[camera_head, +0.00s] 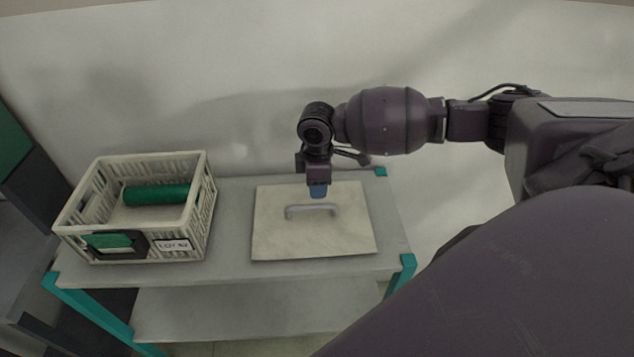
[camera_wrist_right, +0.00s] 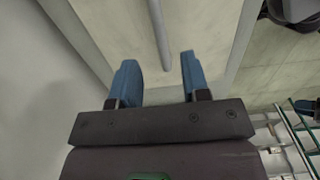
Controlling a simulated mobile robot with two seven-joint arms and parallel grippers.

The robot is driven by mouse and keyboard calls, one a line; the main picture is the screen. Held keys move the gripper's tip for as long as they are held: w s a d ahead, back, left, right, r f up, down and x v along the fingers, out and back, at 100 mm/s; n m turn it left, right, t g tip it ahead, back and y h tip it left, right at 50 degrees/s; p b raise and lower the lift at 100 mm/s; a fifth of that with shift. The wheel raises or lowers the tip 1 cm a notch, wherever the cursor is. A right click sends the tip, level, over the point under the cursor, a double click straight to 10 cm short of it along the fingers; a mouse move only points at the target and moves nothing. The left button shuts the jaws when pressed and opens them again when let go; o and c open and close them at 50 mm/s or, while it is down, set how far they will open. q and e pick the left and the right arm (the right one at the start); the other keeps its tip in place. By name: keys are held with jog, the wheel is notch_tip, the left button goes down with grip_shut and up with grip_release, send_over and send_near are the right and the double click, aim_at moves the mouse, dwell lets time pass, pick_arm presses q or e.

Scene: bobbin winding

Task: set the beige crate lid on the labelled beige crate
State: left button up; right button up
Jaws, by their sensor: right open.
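The beige crate lid (camera_head: 270,235) lies flat on the grey table, right of the crate, with a grey bar handle (camera_head: 313,208) on top. The labelled beige crate (camera_head: 204,205) stands open on the table's left part, with a green roll (camera_head: 157,194) inside and a "LOT 62"-like label (camera_head: 174,245) on its front. My right gripper (camera_head: 319,190) points down over the lid's back part, near the handle. In the right wrist view its two blue fingers (camera_wrist_right: 160,72) are apart and empty, with the handle (camera_wrist_right: 159,30) ahead between them. My left gripper is not in view.
The grey table (camera_head: 229,235) has teal legs (camera_head: 92,305) and a lower shelf (camera_head: 225,310). A narrow bare strip lies between crate and lid. A pale wall (camera_head: 240,90) rises behind. A dark unit (camera_head: 25,200) stands at the far left.

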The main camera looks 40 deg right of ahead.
aim_at(317, 205)
jog(key=shift+f+b, duration=0.4)
jog(key=shift+f, duration=0.3)
notch_tip(317, 205, down, 2)
jog(key=shift+f+b, duration=0.1)
jog(key=shift+b, duration=0.8)
notch_tip(317, 205, down, 2)
jog(key=shift+f, duration=0.5)
